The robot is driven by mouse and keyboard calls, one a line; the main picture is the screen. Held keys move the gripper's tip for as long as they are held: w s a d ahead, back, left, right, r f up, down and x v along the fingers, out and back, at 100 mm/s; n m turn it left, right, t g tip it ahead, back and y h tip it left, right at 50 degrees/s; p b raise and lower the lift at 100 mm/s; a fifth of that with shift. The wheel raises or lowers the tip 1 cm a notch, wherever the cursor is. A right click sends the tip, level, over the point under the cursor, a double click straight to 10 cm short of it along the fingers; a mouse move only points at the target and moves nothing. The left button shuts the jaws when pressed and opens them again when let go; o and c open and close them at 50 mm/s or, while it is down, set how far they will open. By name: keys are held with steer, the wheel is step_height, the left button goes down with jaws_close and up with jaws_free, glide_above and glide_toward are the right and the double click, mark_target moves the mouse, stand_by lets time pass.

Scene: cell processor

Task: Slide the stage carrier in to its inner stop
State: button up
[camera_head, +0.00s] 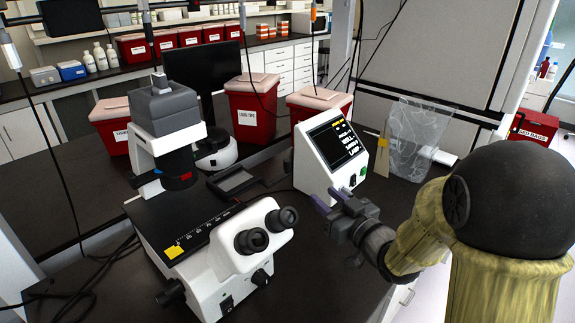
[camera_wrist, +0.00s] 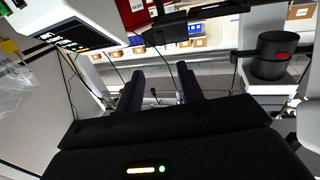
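The microscope (camera_head: 232,245) stands on the dark bench, left of my gripper, with a flat black stage plate (camera_head: 165,222). The stage carrier looks to be the dark rectangular frame (camera_head: 237,182) sticking out at the stage's far right side, behind the eyepieces. My gripper (camera_head: 327,200) is to the right of the carrier and eyepieces, well apart from both. In the wrist view my gripper (camera_wrist: 160,84) has its two dark fingers apart with nothing between them.
A white control box with a lit screen (camera_head: 335,148) stands just behind my gripper. A clear plastic bag (camera_head: 405,140) stands to its right. Red bins (camera_head: 250,108) and a dark monitor (camera_head: 205,75) are behind. Loose cables lie at the left.

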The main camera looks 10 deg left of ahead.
mark_target(289, 166)
steer(key=p+x, duration=0.4)
steer(key=x, duration=1.2)
steer(key=shift+a, duration=0.1)
steer(key=shift+w+a, duration=0.35)
steer(key=shift+w, duration=0.25)
jaws_close()
